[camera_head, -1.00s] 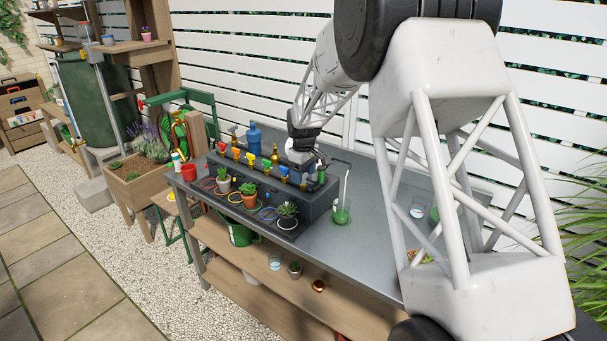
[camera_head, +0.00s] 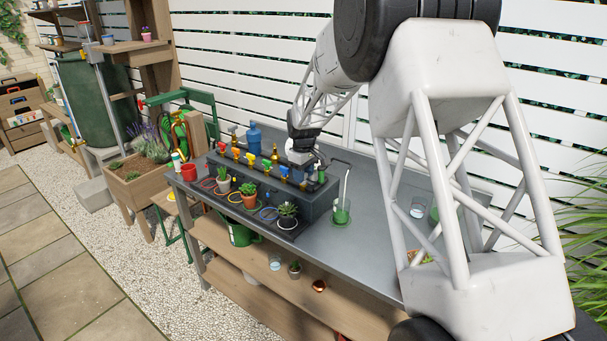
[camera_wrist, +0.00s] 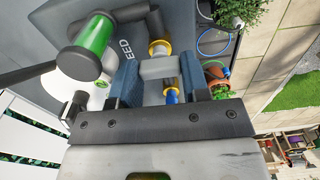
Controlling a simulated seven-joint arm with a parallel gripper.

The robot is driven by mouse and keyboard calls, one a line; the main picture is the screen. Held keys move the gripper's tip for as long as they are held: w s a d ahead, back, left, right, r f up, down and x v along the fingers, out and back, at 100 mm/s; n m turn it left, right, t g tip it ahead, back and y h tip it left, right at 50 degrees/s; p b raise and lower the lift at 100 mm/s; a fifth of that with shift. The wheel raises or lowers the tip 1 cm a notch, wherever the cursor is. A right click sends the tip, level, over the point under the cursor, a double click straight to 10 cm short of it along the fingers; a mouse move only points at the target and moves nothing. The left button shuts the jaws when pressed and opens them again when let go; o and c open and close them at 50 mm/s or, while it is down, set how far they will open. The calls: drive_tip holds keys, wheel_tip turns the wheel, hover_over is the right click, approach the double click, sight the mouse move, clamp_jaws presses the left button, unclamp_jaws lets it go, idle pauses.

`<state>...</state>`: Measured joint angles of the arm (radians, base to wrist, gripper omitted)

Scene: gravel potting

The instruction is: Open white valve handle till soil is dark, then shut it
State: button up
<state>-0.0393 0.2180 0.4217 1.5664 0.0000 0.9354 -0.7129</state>
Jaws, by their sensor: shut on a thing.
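My gripper (camera_wrist: 160,82) is shut on the white valve handle (camera_wrist: 158,67), with one blue-padded jaw on each side of it. A yellow ring (camera_wrist: 160,47) sits on the valve beside the handle. In the head view my gripper (camera_head: 305,158) is at the right end of the row of valves, and the handle is mostly hidden there. A succulent in a dark pot (camera_head: 287,221) stands on a white ring in front of this end of the row. Its soil colour cannot be made out. I see no clear water stream.
A terracotta pot (camera_head: 249,201) is nearby. The bench top (camera_head: 372,240) has free room at the right.

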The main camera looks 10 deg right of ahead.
drive_tip(key=m, duration=0.4)
drive_tip(key=shift+m, duration=0.3)
drive_tip(key=m, duration=0.4)
drive_tip(key=shift+m, duration=0.3)
drive_tip(key=m, duration=0.4)
drive_tip(key=shift+m, duration=2.2)
drive_tip(key=o, duration=0.9)
drive_tip(key=shift+r, duration=0.1)
